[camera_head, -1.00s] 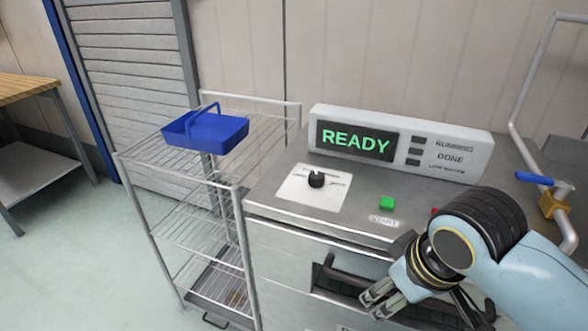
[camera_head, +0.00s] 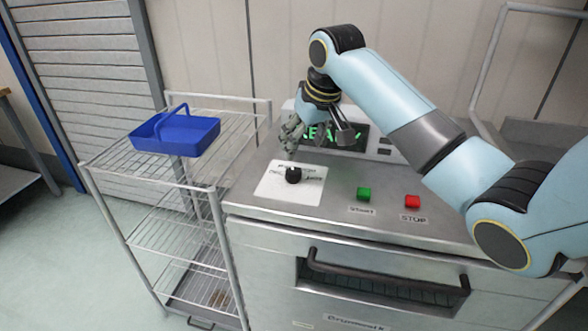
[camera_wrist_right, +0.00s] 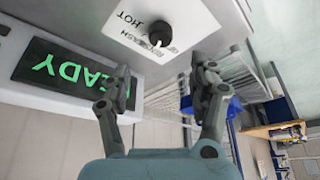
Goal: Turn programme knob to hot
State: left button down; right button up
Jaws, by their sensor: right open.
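The black programme knob (camera_head: 293,175) sits on a white label plate (camera_head: 277,192) on the machine's steel top. In the right wrist view the knob (camera_wrist_right: 154,31) lies beyond the fingertips, with "HOT" printed on the plate beside it; its white pointer mark is partly visible. My right gripper (camera_head: 291,142) is open and empty, above and a little behind the knob, apart from it. Its two fingers are spread in the right wrist view (camera_wrist_right: 159,82). The display (camera_head: 350,134), partly hidden by my right gripper, reads READY. My left gripper is not in view.
A green start button (camera_head: 364,194) and a red stop button (camera_head: 412,201) stand right of the plate. A dark door handle (camera_head: 385,283) runs across the front. A wire rack (camera_head: 160,182) at left carries a blue basket (camera_head: 178,143).

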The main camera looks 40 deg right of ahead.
aim_at(293, 171)
jog(key=x, duration=1)
jog(key=shift+f, duration=0.3)
jog(key=shift+c, duration=0.3)
jog(key=c, duration=1.1)
jog(key=shift+o, duration=0.2)
jog(key=shift+a, duration=0.1)
